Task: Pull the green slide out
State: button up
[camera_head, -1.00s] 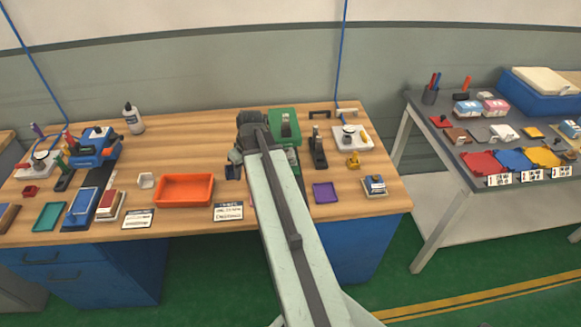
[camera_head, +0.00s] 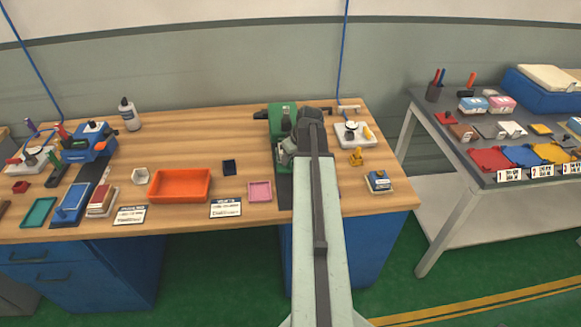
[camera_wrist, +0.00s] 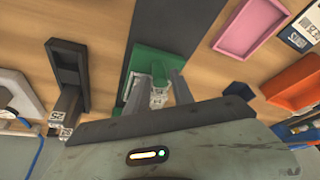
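A green slide (camera_head: 283,110) is at the back of the workbench, on a dark strip, partly hidden by my arm. In the wrist view, a green part (camera_wrist: 165,50) lies on the dark strip with a light metal block at its near end. My gripper (camera_head: 288,150) is low over this fixture in the head view, partly behind my arm. In the wrist view its dark front edge lies just short of the green part, with grey metal pieces between them.
Left of the fixture are a pink tray (camera_head: 259,191), a dark blue block (camera_head: 229,167) and an orange tray (camera_head: 180,185). To its right are a white plate (camera_head: 352,134) and a yellow piece (camera_head: 357,157). A black stand (camera_wrist: 65,65) is close by in the wrist view.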

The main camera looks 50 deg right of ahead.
jog(key=shift+b+x, duration=0.3)
jog(key=shift+x, duration=0.6)
jog(key=shift+r, duration=0.1)
grip_shut()
jog(key=shift+s, duration=0.1)
dwell(0.5)
